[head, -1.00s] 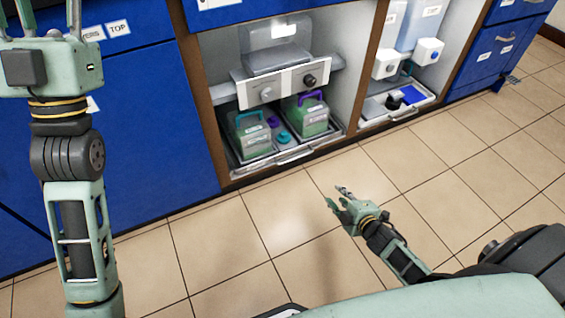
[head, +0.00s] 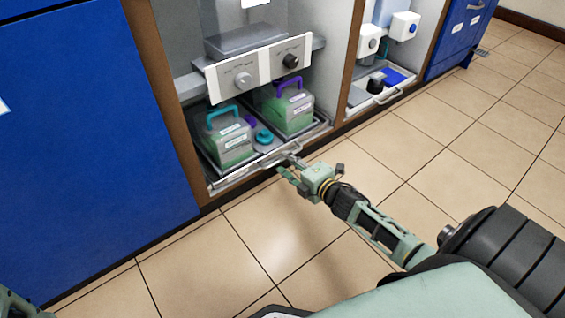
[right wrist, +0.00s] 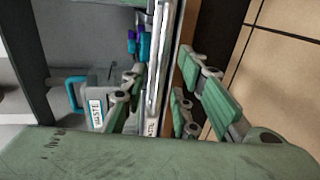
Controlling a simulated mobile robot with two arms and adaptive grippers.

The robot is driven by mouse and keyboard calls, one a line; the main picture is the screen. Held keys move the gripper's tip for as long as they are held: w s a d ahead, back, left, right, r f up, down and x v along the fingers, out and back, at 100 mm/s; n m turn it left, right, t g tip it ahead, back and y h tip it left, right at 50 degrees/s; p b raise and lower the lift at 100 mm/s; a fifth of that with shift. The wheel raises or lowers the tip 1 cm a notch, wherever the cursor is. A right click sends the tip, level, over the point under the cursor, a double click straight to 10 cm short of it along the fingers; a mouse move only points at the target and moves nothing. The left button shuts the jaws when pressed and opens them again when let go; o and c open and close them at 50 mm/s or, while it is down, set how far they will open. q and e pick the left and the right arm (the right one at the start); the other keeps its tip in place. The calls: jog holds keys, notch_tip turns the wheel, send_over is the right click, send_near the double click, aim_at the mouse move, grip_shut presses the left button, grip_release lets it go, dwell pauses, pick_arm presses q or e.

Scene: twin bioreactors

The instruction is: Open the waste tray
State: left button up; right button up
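The waste tray (head: 222,184) is low in the open cabinet bay, with a bar handle along its front. Two greenish waste containers stand in it, one with a teal handle (head: 228,143) and one with a purple handle (head: 290,112). My right gripper (head: 284,164) is at the tray's front, close to the handle. In the right wrist view the right gripper (right wrist: 163,78) is open, its fingers on either side of the tray's front edge and handle (right wrist: 153,75). Contact cannot be told.
A panel with two knobs (head: 262,66) is above the containers. A second bay at the right holds another tray (head: 372,104). Blue cabinet fronts (head: 85,150) stand at the left. The tiled floor (head: 270,225) before the cabinet is clear.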

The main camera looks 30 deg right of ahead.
jog(key=shift+b+x, duration=0.65)
jog(key=shift+x, duration=1.05)
grip_shut()
